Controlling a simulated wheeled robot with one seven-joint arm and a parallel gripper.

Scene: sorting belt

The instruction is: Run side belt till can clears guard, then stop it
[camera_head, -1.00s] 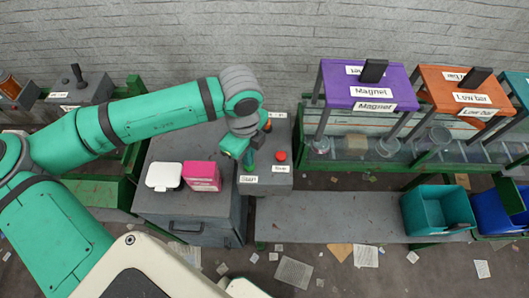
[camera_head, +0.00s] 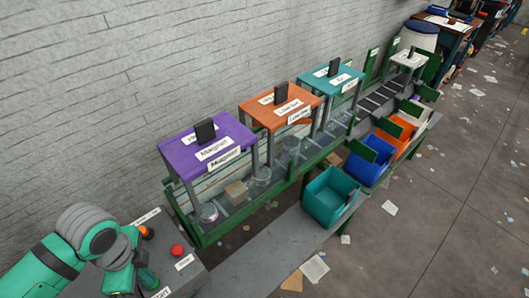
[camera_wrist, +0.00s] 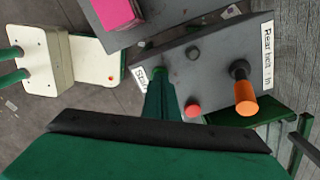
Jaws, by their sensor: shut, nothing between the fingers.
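My gripper (camera_head: 146,279) is shut and empty, fingers pointing down at the control box (camera_head: 195,281) by the Start label (camera_head: 158,293). In the wrist view its green fingers (camera_wrist: 160,97) hide the spot beside that label, so contact with a button cannot be told. The red stop button (camera_head: 178,250) is just beyond, uncovered. A silvery can (camera_head: 208,212) stands at the near end of the side belt (camera_head: 222,222), under the purple Magnet guard (camera_head: 212,146). A cardboard block (camera_head: 236,190) and a clear, can-like piece (camera_head: 262,176) stand farther along.
An orange-handled lever (camera_wrist: 245,97) labelled "Rear belt in" rises beside the red button. Orange Low bar (camera_head: 280,104) and teal (camera_head: 331,80) guards span the belt farther on. Teal (camera_head: 331,197), blue (camera_head: 367,166) and orange (camera_head: 396,140) bins line its right side.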

